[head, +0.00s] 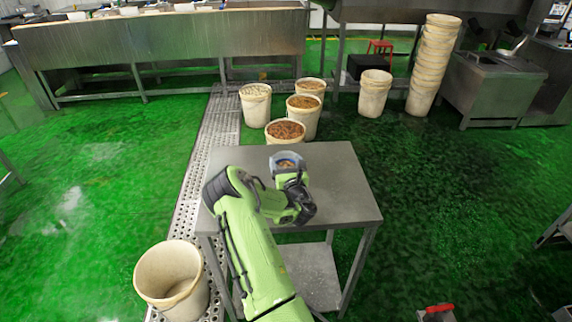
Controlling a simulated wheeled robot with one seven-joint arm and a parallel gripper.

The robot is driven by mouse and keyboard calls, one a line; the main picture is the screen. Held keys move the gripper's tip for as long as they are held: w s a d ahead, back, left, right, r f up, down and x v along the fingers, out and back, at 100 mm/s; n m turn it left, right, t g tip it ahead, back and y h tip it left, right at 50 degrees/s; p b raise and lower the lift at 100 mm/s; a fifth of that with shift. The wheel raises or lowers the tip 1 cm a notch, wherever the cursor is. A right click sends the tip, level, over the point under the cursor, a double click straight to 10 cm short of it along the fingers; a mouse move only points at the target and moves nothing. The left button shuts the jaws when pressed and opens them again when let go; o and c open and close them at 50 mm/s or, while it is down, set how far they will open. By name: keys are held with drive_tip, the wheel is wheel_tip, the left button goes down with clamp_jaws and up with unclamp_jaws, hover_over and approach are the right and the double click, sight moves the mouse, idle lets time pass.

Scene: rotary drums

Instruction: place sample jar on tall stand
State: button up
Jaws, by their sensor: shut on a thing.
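The sample jar (286,159) looks like a small clear jar with a bluish rim and brown contents. My gripper (289,172) is shut on it, over the far part of a grey metal stand (345,196). The stand has a flat top, legs and a lower shelf. The jar's lower part is hidden by my gripper, and I cannot tell whether it touches the top. No other stand that is clearly taller shows near it.
Several filled buckets (256,106) stand on the floor behind the stand. An empty bucket (170,275) is at the front left. A bucket stack (433,65) stands at the back right. The stand's right part is bare. A drain grate (212,140) runs along the green floor.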

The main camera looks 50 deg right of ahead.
drive_tip(key=o, duration=1.4)
drive_tip(key=shift+f, duration=0.2)
drive_tip(key=o, duration=0.3)
drive_tip(key=shift+r, duration=0.1)
